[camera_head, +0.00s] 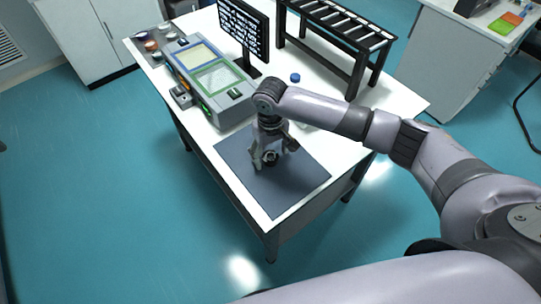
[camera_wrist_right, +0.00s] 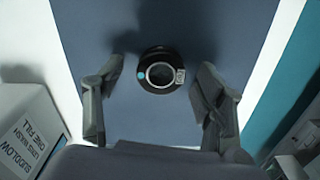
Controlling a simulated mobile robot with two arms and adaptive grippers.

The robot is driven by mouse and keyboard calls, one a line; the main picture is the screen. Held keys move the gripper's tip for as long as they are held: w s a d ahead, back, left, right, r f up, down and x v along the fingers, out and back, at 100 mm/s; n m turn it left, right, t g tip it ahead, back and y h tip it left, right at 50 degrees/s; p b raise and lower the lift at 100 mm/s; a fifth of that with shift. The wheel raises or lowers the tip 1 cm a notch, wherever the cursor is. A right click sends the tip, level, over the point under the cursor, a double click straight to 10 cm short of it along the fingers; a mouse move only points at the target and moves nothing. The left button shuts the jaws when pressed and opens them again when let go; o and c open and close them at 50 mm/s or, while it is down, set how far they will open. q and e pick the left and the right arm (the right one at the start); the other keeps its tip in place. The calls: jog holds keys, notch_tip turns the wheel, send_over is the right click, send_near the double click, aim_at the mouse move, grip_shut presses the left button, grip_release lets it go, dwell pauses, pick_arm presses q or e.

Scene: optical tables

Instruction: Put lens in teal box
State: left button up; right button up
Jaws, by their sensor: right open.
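The lens (camera_wrist_right: 161,72) is a black round piece with a glass centre, a teal dot and a small white label. It lies on the dark grey-blue mat (camera_head: 235,160), and in the head view the lens (camera_head: 270,157) shows under my right gripper (camera_head: 274,154). My right gripper is open, pointing down, with one finger on each side of the lens. In the right wrist view the gripper (camera_wrist_right: 158,80) has clear gaps to the lens on both sides. I cannot make out a clearly teal box. My left gripper is not in view.
A grey device (camera_head: 225,107) with a yellow-framed and a green-framed panel stands behind the mat. A monitor (camera_head: 243,33), a black roller rack (camera_head: 335,45) and a blue-capped item (camera_head: 295,77) are further back. A white labelled box (camera_wrist_right: 25,130) is beside the mat. The mat's front is clear.

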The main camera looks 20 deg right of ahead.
jog(key=c, duration=1.3)
